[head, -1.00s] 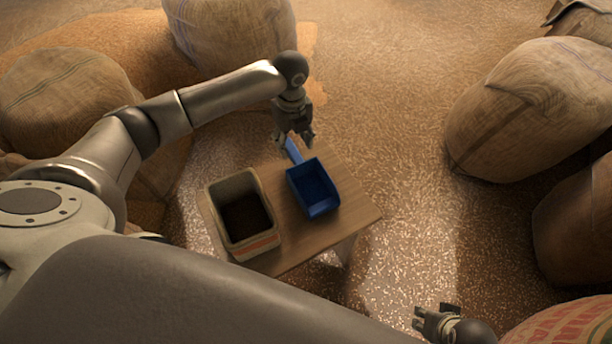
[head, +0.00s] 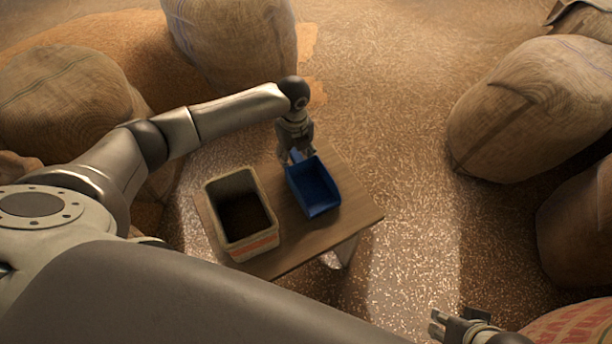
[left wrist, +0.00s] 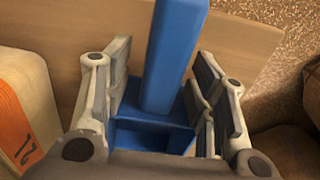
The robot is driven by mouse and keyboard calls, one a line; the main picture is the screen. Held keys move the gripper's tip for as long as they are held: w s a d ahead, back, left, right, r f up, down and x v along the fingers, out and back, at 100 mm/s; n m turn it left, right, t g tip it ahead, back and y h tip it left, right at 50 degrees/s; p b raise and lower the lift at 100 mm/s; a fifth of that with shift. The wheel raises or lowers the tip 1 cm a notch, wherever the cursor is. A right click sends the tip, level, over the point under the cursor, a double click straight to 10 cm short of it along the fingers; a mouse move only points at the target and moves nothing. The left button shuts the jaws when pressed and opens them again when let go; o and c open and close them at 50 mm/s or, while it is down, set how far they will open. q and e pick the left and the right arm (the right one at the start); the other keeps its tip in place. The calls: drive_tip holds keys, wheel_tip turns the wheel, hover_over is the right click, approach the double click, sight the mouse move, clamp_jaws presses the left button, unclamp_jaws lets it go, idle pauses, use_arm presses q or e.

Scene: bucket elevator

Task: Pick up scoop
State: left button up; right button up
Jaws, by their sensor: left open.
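The blue scoop (head: 314,189) lies on the small wooden table, its tray toward the front and its handle toward the back. My left gripper (head: 297,156) is at the handle, which it mostly hides in the head view. In the left wrist view the scoop's handle (left wrist: 174,60) stands between the two open fingers of the left gripper (left wrist: 160,100), with a gap on each side. Part of the scoop's tray shows below the handle there. My right gripper (head: 437,325) is at the bottom right of the head view, away from the table and small in view.
A beige bin (head: 262,241) with dark contents stands on the table (head: 358,213) left of the scoop. Its side with an orange label shows in the left wrist view (left wrist: 25,110). Large burlap sacks (head: 530,105) stand around on the grain-strewn floor.

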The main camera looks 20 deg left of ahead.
use_arm(q)
drive_tip(key=shift+c, duration=0.2)
clamp_jaws()
drive_tip(key=shift+r, duration=0.15)
drive_tip(key=shift+r, duration=0.15)
wheel_tip(320, 180, up, 3)
drive_tip(key=shift+f+p, duration=0.2)
drive_tip(key=shift+p, duration=0.5)
wheel_tip(320, 180, up, 6)
drive_tip(key=r+p, duration=0.1)
drive_tip(key=p, duration=0.2)
hover_over(296, 182)
drive_tip(key=s+d+r+p, duration=0.1)
drive_tip(key=s+d+r, duration=0.2)
drive_tip(key=s, duration=0.5)
drive_tip(key=shift+d+p, duration=0.3)
use_arm(e)
wheel_tip(296, 182, down, 20)
drive_tip(key=s+g, duration=0.1)
drive_tip(key=shift+s, duration=0.4)
